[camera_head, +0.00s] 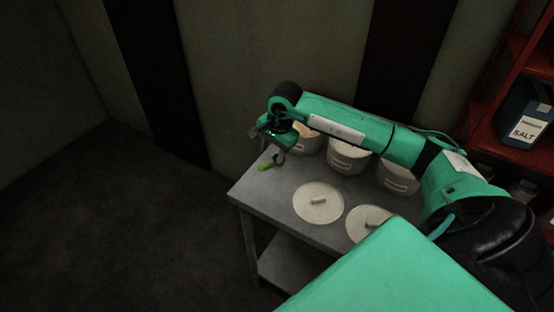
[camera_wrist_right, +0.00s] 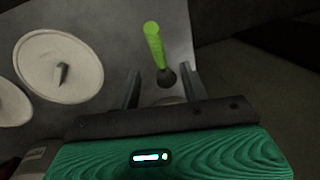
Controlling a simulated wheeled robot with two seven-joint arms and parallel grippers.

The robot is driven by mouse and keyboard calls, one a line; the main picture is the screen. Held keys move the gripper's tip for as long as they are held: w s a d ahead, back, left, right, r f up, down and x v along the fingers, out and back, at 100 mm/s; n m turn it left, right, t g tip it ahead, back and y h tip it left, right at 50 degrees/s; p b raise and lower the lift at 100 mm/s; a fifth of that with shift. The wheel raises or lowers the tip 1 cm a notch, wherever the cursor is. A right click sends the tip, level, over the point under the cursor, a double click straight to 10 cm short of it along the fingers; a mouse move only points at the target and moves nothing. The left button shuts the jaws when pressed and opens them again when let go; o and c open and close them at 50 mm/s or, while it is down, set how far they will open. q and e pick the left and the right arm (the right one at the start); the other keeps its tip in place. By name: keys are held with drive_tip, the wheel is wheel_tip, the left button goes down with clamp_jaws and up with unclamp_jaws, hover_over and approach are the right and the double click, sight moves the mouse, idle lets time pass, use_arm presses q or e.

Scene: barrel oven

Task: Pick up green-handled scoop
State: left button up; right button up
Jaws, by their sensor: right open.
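The green-handled scoop (camera_head: 266,166) lies near the far left corner of the grey metal table (camera_head: 262,196). In the right wrist view its bright green handle (camera_wrist_right: 154,42) points away from my gripper, and its dark lower end (camera_wrist_right: 166,78) lies between the fingers' lines. The rest of its head is hidden behind the gripper body. My right gripper (camera_head: 275,150) hangs over that corner, just above the scoop. In the wrist view its two fingers (camera_wrist_right: 162,90) are apart, one on each side of the scoop, not closed on it. My left gripper is not in view.
Several white pots (camera_head: 348,157) stand along the table's back edge, under my right arm. Two round white lids (camera_head: 318,203) lie flat in front of them; a lid (camera_wrist_right: 58,66) shows left of the scoop. A red shelf (camera_head: 500,100) with a salt container (camera_head: 528,112) stands right.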

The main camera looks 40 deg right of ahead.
sight(269, 163)
drive_tip(key=shift+x, duration=0.9)
drive_tip(key=shift+w+a+f+p, duration=0.1)
drive_tip(key=shift+a+f+p, duration=0.05)
drive_tip(key=shift+f+p, duration=0.4)
drive_tip(key=p+x, duration=0.1)
drive_tip(key=x, duration=0.2)
drive_tip(key=shift+f+p, duration=0.3)
drive_tip(key=shift+w+f, duration=0.1)
drive_tip(key=shift+f, duration=0.3)
clamp_jaws()
